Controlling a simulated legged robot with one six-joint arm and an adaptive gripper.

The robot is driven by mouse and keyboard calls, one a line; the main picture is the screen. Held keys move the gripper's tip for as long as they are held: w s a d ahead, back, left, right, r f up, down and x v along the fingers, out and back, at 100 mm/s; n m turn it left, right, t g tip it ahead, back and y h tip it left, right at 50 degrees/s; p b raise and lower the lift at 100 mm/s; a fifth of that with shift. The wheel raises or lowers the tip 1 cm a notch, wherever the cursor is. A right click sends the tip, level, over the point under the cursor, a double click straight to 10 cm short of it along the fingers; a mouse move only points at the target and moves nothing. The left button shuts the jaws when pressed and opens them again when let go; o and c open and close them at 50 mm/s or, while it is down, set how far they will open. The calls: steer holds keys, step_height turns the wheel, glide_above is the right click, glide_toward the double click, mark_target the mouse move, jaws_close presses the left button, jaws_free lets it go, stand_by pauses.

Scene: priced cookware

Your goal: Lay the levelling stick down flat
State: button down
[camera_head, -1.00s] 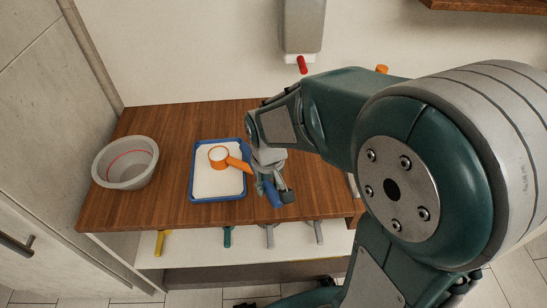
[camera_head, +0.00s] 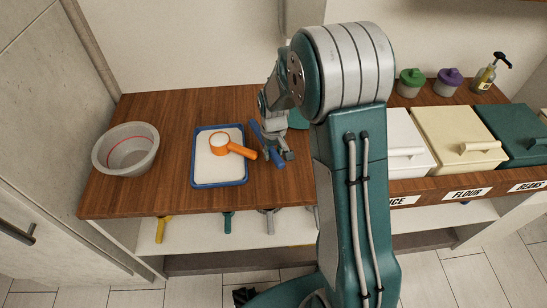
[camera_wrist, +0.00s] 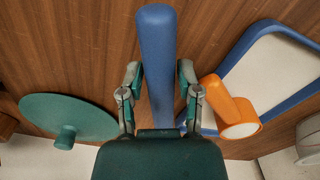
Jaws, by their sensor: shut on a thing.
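The levelling stick is a plain blue bar (camera_head: 267,145), just right of the blue-rimmed tray on the wooden counter. My gripper (camera_head: 271,130) is shut on it. In the wrist view the stick (camera_wrist: 157,40) runs between my two fingers (camera_wrist: 158,85), its near part hidden behind my gripper. It looks close to lying along the counter, but I cannot tell whether it touches the wood.
The blue-rimmed tray (camera_head: 197,168) has a white inside, with an orange scoop (camera_head: 238,150) across its right rim. A grey bowl (camera_head: 127,150) stands left. A teal lid (camera_wrist: 65,115) lies near my gripper. Labelled canisters (camera_head: 459,138) stand right.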

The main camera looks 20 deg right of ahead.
step_height(320, 180, down, 3)
steer(key=shift+w+d+r, duration=0.1)
steer(key=shift+r, duration=0.05)
steer(key=shift+d+f, duration=0.3)
steer(key=shift+c, duration=1.5)
jaws_free()
steer(key=shift+a+f, duration=0.1)
steer(key=shift+a, duration=0.15)
